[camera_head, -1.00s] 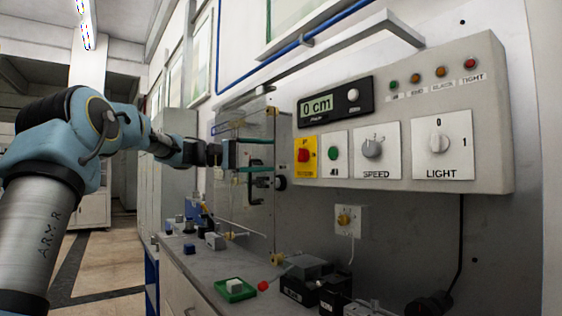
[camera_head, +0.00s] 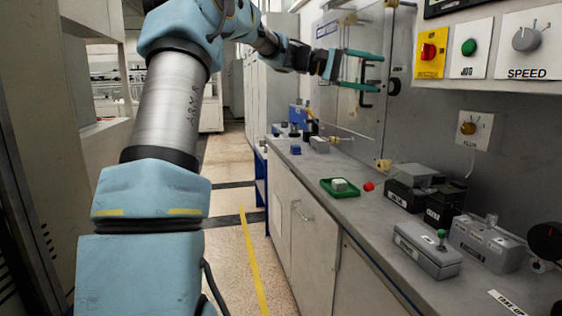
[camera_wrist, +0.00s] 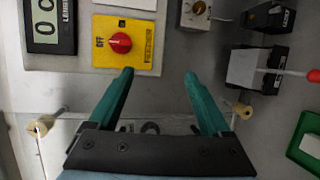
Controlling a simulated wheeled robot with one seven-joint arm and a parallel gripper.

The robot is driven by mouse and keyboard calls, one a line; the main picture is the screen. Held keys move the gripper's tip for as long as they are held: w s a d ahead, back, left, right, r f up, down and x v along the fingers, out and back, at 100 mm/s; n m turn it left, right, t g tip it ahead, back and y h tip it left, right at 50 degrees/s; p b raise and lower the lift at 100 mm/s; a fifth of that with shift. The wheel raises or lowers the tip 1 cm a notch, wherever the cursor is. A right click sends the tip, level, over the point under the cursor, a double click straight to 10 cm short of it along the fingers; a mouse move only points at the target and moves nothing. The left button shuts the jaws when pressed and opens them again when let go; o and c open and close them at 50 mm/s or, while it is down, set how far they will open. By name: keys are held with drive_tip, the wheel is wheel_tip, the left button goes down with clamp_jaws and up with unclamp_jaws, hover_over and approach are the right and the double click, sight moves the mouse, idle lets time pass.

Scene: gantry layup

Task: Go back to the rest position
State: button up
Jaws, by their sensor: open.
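My gripper (camera_head: 381,72) is open and empty, held up in front of the transparent panel (camera_head: 345,35) on the wall in the head view. Its two green fingers point to the right there. In the wrist view my gripper (camera_wrist: 158,75) shows both green fingers wide apart with nothing between them. The yellow feeder plate with its red knob (camera_wrist: 121,43) lies beyond the left fingertip in that view. The same red knob (camera_head: 428,52) is at the upper right of the head view.
A grey bench (camera_head: 345,205) runs along the wall below my gripper. On it stand a green tray with a white block (camera_head: 339,184), black boxes (camera_head: 407,194) and a grey box with a green-topped lever (camera_head: 428,250). The tiled floor (camera_head: 238,250) at the left is clear.

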drive_tip(key=s+a+f+n+t+y+p, duration=0.1)
drive_tip(key=s+a+f+t+y, duration=0.2)
drive_tip(key=a+f, duration=0.5)
drive_tip(key=s+a+f+n+y+p, duration=0.1)
drive_tip(key=s+a+f+y+p, duration=0.25)
drive_tip(key=f, duration=0.75)
drive_tip(key=s+a+f+y, duration=0.3)
drive_tip(key=s+a, duration=0.2)
drive_tip(key=a, duration=0.2)
drive_tip(key=s+a+f+m+y+p, duration=0.1)
drive_tip(key=s+a+f+y, duration=0.2)
drive_tip(key=s+a, duration=0.3)
drive_tip(key=s+a+f+m+t+y, duration=0.1)
drive_tip(key=s+a+f+y, duration=0.2)
drive_tip(key=a, duration=0.6)
drive_tip(key=shift+s+f, duration=0.9)
drive_tip(key=shift+s, duration=0.25)
drive_tip(key=shift+a, duration=0.1)
